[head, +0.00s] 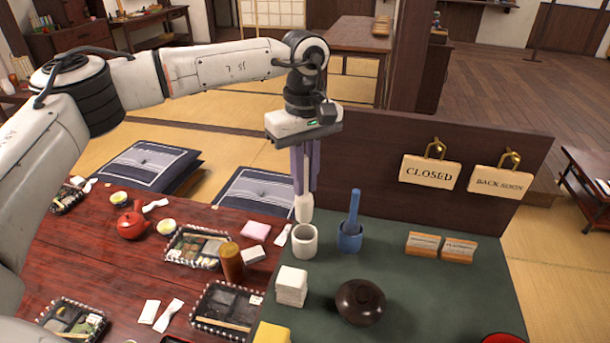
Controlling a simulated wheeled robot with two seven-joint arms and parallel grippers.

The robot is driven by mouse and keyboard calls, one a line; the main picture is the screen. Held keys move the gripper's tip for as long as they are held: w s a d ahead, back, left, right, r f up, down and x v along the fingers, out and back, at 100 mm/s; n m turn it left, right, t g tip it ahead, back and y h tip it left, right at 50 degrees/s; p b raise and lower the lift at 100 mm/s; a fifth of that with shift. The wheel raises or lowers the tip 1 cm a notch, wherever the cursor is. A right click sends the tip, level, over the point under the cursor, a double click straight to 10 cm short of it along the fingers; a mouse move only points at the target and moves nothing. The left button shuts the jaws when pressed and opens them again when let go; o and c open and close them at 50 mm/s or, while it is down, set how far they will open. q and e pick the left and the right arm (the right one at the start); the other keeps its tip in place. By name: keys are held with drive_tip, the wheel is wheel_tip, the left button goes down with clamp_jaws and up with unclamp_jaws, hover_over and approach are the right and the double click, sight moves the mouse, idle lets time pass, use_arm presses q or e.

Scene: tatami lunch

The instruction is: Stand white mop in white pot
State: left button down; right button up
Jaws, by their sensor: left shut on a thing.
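My left gripper (305,190) points down over the green counter top, its purple fingers shut on the white mop (304,208). The mop hangs upright with its pale head down; its upper part is partly hidden between the fingers. The white pot (305,243) stands upright on the green top, directly below the mop in the picture. The mop's lower end shows just above the pot's far rim; I cannot tell whether it touches. My right gripper is not in view.
A blue pot (349,238) with a blue stick stands just right of the white pot. A white block stack (291,286) and a dark round bowl (361,302) are nearer. A brown panel (380,150) with signs rises behind.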

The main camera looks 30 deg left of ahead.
sight(305, 206)
use_arm(q)
wheel_tip(305, 206, down, 2)
drive_tip(key=shift+f+b, duration=0.25)
drive_tip(key=shift+b, duration=0.5)
wheel_tip(305, 206, down, 2)
drive_tip(key=shift+b, duration=0.5)
drive_tip(key=shift+f+b, duration=0.5)
drive_tip(key=shift+f, duration=0.95)
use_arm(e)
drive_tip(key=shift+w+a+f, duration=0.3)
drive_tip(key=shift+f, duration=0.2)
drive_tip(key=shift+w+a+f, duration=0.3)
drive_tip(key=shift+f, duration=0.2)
use_arm(q)
drive_tip(key=c, duration=1.7)
unclamp_jaws()
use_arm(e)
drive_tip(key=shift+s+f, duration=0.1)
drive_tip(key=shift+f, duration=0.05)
use_arm(q)
drive_tip(key=shift+o, duration=0.2)
